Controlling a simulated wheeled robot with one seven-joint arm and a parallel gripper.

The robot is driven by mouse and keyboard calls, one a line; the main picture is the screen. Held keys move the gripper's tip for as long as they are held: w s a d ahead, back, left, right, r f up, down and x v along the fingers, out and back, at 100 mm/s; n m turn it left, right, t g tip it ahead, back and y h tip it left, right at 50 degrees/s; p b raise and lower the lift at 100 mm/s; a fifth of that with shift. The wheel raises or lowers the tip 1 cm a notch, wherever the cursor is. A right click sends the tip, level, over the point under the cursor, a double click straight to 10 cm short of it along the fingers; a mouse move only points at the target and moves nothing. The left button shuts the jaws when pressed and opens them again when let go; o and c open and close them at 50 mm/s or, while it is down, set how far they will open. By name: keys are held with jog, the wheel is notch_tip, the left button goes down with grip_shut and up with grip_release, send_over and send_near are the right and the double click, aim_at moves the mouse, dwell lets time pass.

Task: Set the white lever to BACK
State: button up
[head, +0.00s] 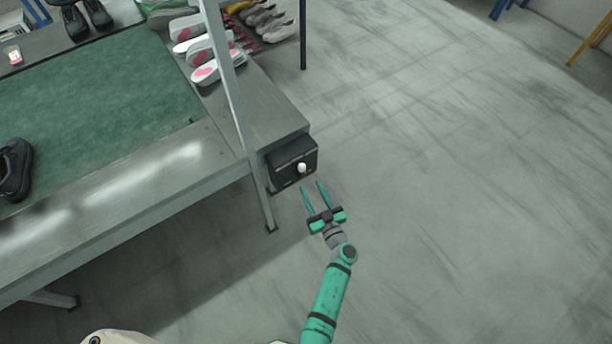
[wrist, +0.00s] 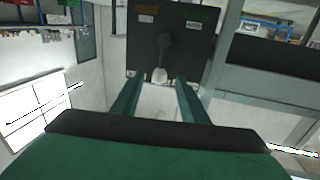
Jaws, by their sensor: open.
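The white lever (head: 302,168) is a small white knob on a black control box (head: 285,155) at the end of the bench. In the wrist view, the white knob (wrist: 160,75) sits at the end of a dark stem that hangs from the middle of the box face (wrist: 145,40). In the wrist view, the knob appears between and just beyond the fingertips (wrist: 157,82). I cannot tell whether a finger touches it.
The metal bench (head: 180,160) with a green mat (head: 100,105) extends left of the box. A grey upright post (head: 228,80) and a bench leg stand beside the box. A black shoe (head: 14,170) lies on the bench. The floor (head: 450,180) to the right is clear.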

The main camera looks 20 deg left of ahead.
aim_at(300, 170)
jog(key=x, duration=0.7)
jog(key=shift+s+a, duration=0.1)
jog(key=shift+s, duration=0.05)
